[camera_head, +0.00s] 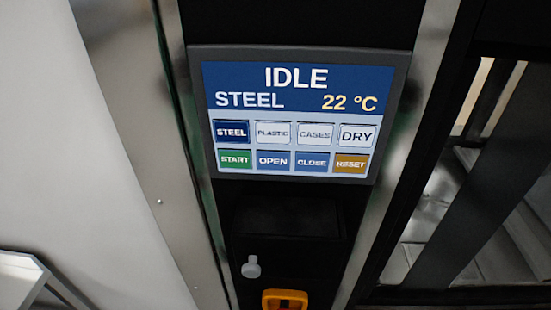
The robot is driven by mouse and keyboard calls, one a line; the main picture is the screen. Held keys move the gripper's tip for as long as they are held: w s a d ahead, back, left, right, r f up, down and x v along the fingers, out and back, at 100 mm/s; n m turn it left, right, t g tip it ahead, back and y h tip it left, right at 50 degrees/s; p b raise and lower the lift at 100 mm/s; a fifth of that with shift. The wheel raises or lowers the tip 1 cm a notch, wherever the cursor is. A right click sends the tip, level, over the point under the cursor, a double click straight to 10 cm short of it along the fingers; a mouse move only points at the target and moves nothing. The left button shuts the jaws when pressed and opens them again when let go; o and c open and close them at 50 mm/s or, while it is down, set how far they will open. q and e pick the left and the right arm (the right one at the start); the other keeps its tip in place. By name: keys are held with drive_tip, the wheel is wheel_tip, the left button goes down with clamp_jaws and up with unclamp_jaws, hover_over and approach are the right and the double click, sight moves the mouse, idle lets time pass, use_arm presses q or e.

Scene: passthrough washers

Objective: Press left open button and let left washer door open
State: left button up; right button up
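A control panel screen (290,115) fills the upper middle of the head view, on a dark column between two metal edges. It reads IDLE, STEEL and 22 °C. The blue OPEN button (273,161) is in its lower row, between the green START button (235,159) and the blue CLOSE button (312,163). I cannot tell from this view whether this panel belongs to the left washer. No washer door can be made out for sure. Neither of my grippers is in view.
Below the screen are a grey knob (251,267) and a yellow-orange handle-like part (285,299). A pale smooth panel (90,170) stands at the left. A dark frame with openings (470,200) is at the right.

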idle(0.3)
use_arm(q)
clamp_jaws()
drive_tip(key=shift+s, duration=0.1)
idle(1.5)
